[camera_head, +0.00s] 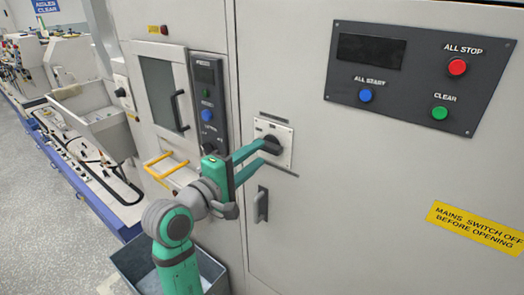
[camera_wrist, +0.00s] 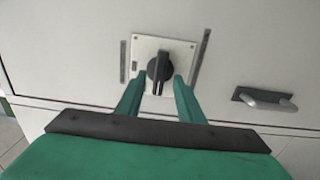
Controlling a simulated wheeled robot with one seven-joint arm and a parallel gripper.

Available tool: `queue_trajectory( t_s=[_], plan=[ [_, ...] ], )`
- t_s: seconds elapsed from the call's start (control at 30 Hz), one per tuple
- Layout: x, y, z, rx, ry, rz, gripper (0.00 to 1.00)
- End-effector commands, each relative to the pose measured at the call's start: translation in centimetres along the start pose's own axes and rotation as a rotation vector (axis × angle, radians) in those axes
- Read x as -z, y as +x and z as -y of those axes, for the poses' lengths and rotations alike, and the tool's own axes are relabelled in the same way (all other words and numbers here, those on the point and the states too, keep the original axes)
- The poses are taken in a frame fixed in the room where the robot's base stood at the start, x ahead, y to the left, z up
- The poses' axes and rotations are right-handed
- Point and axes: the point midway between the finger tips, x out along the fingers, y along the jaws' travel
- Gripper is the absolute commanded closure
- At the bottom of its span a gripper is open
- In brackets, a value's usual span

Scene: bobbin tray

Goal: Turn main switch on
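The main switch is a black rotary knob (camera_head: 270,145) on a pale square plate (camera_head: 283,134) set in the grey cabinet front. In the wrist view the knob (camera_wrist: 158,70) sits at the middle of its plate (camera_wrist: 177,47), with its handle pointing roughly up and down in that picture. My gripper (camera_head: 272,154) is at the switch with its two green fingers apart. In the wrist view the fingertips (camera_wrist: 160,82) lie on either side of the knob's lower end. Whether they touch it I cannot tell.
A cabinet handle (camera_head: 261,204) is just below the switch; it also shows in the wrist view (camera_wrist: 265,99). A panel (camera_head: 410,112) with buttons is at upper right. A yellow rail (camera_head: 165,165) and a dark bin (camera_head: 135,262) are near my arm.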

Motion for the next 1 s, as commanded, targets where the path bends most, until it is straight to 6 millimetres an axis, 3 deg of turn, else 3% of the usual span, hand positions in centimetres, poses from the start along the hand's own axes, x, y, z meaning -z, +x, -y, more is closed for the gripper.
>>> queue_trajectory(
  t_s=[0.23,0.63,0.77,0.8,1.0],
  plan=[
    [0.0,2.9,0.0,0.001,0.001,0.000,0.66],
    [0.0,3.5,0.0,0.000,0.001,-0.001,0.66],
    [0.0,3.5,0.0,0.000,0.001,-0.001,0.97],
    [0.0,3.5,0.0,0.000,0.001,-0.001,1.00],
    [0.0,3.5,0.0,0.000,0.006,-0.001,1.00]
  ],
)
